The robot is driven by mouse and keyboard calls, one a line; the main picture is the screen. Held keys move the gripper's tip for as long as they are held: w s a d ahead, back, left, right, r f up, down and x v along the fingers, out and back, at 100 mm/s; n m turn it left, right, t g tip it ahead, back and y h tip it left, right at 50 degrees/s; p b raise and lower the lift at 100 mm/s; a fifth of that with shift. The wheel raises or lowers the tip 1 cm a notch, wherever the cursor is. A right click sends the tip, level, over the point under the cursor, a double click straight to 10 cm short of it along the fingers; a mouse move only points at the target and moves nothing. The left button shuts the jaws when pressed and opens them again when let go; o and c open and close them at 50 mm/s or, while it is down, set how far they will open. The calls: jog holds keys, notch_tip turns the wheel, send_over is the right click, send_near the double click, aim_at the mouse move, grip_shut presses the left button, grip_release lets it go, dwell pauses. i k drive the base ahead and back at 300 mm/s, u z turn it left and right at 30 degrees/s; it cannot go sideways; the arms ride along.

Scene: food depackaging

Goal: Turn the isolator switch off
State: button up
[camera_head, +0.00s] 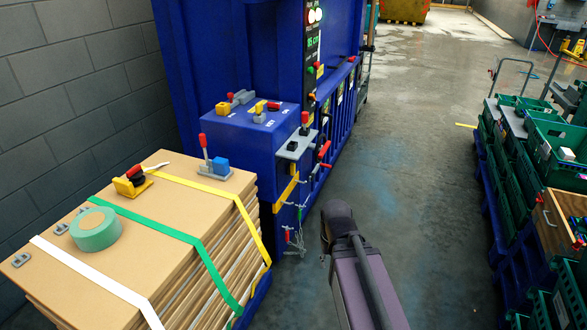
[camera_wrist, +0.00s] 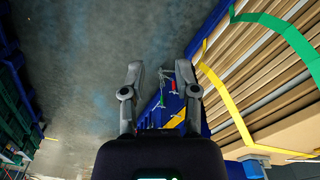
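A blue machine (camera_head: 240,50) stands left of centre and carries several switches and levers. On it are a red-handled lever on a grey plate (camera_head: 304,125), a red handle on its side (camera_head: 324,150), and small yellow and red switches on its top (camera_head: 266,107). I cannot tell which is the isolator switch. My gripper (camera_wrist: 159,75) is open and empty, its two fingers apart in the wrist view. In the head view my arm hides it.
A strapped stack of boards (camera_head: 90,265) with a green tape roll (camera_head: 95,229) and a red lever on a grey base (camera_head: 207,155) stands at left. Green crates (camera_head: 556,150) on blue pallets stand at right. The floor (camera_head: 420,130) between is clear.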

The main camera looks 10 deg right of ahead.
aim_at(291, 168)
jog(key=k, duration=0.65)
jog(key=z, duration=0.4)
jog(key=i, duration=1.7)
jog(key=u, duration=0.6)
